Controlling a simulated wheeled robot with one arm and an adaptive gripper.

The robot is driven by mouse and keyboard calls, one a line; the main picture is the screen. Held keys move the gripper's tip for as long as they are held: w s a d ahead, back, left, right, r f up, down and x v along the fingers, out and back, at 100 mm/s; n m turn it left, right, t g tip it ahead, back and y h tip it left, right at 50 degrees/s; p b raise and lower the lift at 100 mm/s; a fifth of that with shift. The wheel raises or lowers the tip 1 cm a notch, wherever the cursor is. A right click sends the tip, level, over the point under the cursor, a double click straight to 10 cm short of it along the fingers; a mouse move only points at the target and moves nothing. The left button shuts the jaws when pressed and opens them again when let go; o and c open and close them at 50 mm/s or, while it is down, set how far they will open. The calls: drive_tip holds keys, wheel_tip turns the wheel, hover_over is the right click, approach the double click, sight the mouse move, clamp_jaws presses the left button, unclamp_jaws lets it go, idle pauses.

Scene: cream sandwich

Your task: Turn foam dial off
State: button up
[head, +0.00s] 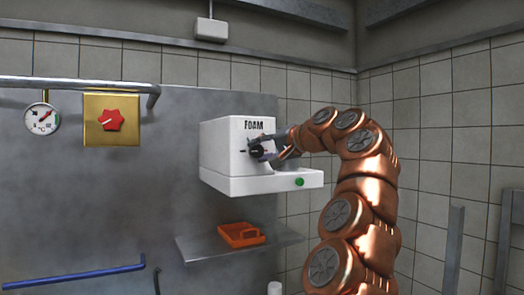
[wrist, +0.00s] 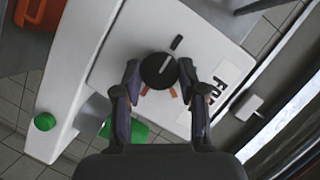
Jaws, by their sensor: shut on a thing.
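The foam dial (head: 257,149) is a round black knob on the front of the white foam machine (head: 226,143), below the word FOAM. In the wrist view the dial (wrist: 158,71) shows a pale pointer mark at its upper right. My gripper (head: 270,149) reaches the dial from the right, and in the wrist view its two fingers (wrist: 158,75) are on either side of the knob, shut on it. The machine's base has a green button (head: 299,182).
An orange tray (head: 240,235) sits on a metal shelf (head: 205,249) below the machine. A red knob on a yellow plate (head: 112,141) and a round gauge (head: 42,118) are on the left wall. A blue rail (head: 75,277) runs at lower left.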

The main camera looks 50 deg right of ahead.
drive_tip(key=shift+f, duration=0.1)
drive_tip(key=o, duration=1.1)
drive_tip(key=shift+o, duration=0.2)
drive_tip(key=shift+s, duration=0.1)
drive_tip(key=v, duration=1.1)
drive_tip(key=shift+s, duration=0.4)
